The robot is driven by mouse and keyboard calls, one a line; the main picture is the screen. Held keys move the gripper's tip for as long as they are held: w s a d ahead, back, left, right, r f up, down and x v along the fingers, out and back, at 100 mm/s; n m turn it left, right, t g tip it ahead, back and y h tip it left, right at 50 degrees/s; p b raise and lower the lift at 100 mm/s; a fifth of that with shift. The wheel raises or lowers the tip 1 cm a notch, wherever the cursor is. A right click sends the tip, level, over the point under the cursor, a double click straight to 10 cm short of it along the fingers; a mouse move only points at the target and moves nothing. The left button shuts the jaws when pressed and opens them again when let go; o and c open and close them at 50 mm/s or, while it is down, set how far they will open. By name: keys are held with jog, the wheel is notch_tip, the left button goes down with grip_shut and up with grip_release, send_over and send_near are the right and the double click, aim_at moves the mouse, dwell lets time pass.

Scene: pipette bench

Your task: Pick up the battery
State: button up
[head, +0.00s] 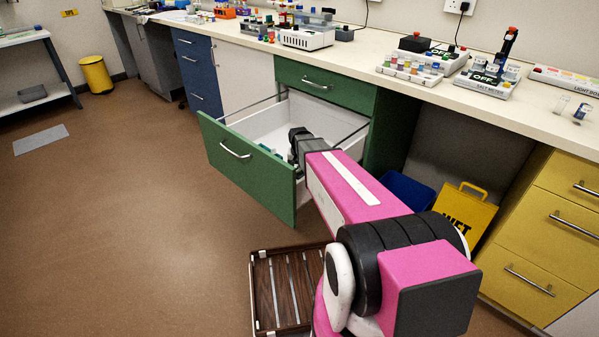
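No battery can be made out in the head view. My arm reaches forward to an open green drawer (240,165) with a white inside. My gripper (297,142) is at or just inside the drawer, near its right part. The fingertips are small and dark, and my arm hides part of the drawer floor, so I cannot tell whether they are open or hold anything. A small bluish thing (265,148) shows in the drawer left of my gripper, too small to identify.
The drawer's front panel sticks out into the room. Above is the bench top (365,48) with racks and devices. A yellow wet-floor sign (465,212) and a blue bin (408,190) stand under the bench. A brown slatted crate (262,290) is on the floor.

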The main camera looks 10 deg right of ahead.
jog(key=shift+c, duration=0.3)
jog(key=c, duration=1)
jog(key=shift+o, duration=0.2)
jog(key=shift+r, duration=0.15)
